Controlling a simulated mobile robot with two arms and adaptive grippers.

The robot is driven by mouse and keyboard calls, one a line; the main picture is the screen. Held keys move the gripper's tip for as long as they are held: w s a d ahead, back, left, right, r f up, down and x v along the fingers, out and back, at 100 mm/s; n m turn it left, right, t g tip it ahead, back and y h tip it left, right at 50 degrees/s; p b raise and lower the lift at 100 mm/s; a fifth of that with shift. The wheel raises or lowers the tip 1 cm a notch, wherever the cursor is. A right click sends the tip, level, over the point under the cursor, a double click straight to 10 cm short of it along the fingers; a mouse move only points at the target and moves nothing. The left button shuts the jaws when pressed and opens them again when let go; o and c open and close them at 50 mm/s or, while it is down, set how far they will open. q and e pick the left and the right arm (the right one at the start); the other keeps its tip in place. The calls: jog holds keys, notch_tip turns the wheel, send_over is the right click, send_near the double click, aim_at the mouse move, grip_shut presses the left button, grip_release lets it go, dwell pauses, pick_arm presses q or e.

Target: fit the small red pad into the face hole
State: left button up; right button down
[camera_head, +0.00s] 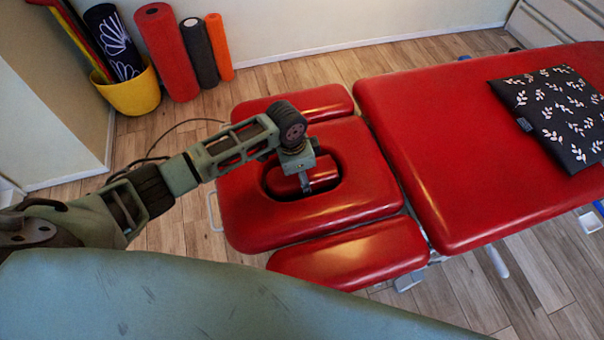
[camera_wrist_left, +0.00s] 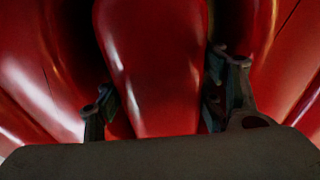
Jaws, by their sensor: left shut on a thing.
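The small red pad (camera_wrist_left: 152,65) is between the two fingers of my left gripper (camera_wrist_left: 165,105) in the left wrist view. In the head view the pad (camera_head: 322,176) shows inside the outline of the dark oval face hole (camera_head: 285,192) in the red headrest (camera_head: 350,200). My left gripper (camera_head: 306,184) is shut on the pad, right over the hole, and partly hides both. A dark gap shows around the pad. I cannot tell how deep the pad sits. My right gripper is not in view.
The red table top (camera_head: 450,130) carries a black leaf-patterned cloth (camera_head: 555,115) on the right. Red armrest pads flank the headrest, one behind (camera_head: 310,103) and one in front (camera_head: 350,255). A yellow bucket (camera_head: 130,93) and rolled mats (camera_head: 167,50) stand by the wall.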

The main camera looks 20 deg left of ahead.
pick_arm(q)
jog(key=o, duration=1.4)
jog(key=shift+c, duration=0.2)
jog(key=shift+r, duration=0.1)
jog(key=shift+r, duration=0.3)
jog(key=r, duration=0.3)
jog(key=a+r, duration=0.1)
jog(key=r, duration=0.3)
jog(key=s+r, duration=0.1)
jog(key=r, duration=0.3)
jog(key=shift+a+r, duration=0.1)
jog(key=shift+a, duration=0.1)
